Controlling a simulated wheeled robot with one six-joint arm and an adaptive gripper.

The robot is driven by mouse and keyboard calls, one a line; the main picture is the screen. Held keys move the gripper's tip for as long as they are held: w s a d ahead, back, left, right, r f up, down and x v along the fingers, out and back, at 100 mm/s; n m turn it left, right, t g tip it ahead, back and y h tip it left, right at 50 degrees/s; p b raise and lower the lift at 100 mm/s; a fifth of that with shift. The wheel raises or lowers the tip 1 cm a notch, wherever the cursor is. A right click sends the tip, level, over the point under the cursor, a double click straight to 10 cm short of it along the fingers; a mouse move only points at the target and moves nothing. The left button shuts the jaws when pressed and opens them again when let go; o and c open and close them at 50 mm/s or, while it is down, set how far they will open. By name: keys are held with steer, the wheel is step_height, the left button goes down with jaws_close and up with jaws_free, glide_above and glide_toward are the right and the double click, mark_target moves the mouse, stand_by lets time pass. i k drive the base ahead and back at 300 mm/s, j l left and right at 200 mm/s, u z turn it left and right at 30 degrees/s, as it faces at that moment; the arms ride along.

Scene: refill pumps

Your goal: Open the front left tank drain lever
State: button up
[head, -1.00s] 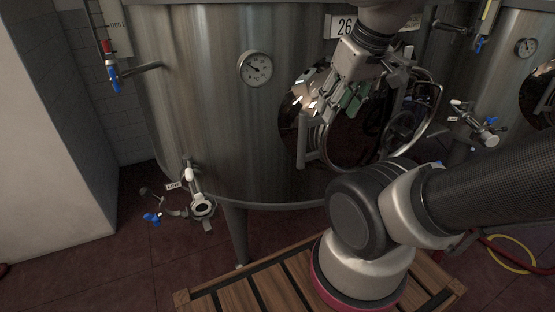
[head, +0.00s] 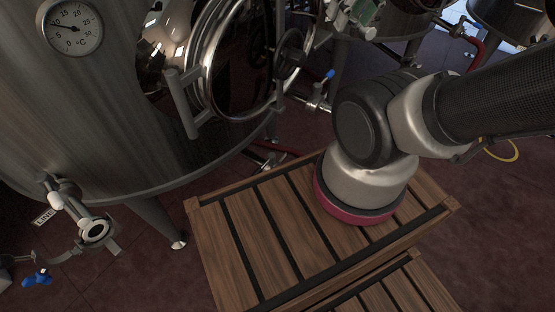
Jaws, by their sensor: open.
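The steel tank (head: 100,130) fills the upper left of the head view. Near its lower edge a drain outlet (head: 95,232) with an open round end sticks out, with a pale lever handle (head: 56,200) beside it at the tank wall. I cannot tell for sure whether this lever is open or shut. My gripper (head: 352,18) is at the top edge, partly cut off, far up and right of the drain outlet. It is open and touches nothing that I can see.
A blue-handled valve (head: 37,277) sits low left by the LINE tag (head: 43,217). The round manway door (head: 245,60) with its bracket juts from the tank. A tank leg (head: 160,222) stands right of the outlet. Red floor (head: 480,220) is clear at right.

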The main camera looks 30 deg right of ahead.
mark_target(262, 167)
steer(key=k+l+u, duration=0.3)
steer(key=u, duration=0.15)
steer(key=k+l+u, duration=0.45)
steer(key=i+j, duration=0.05)
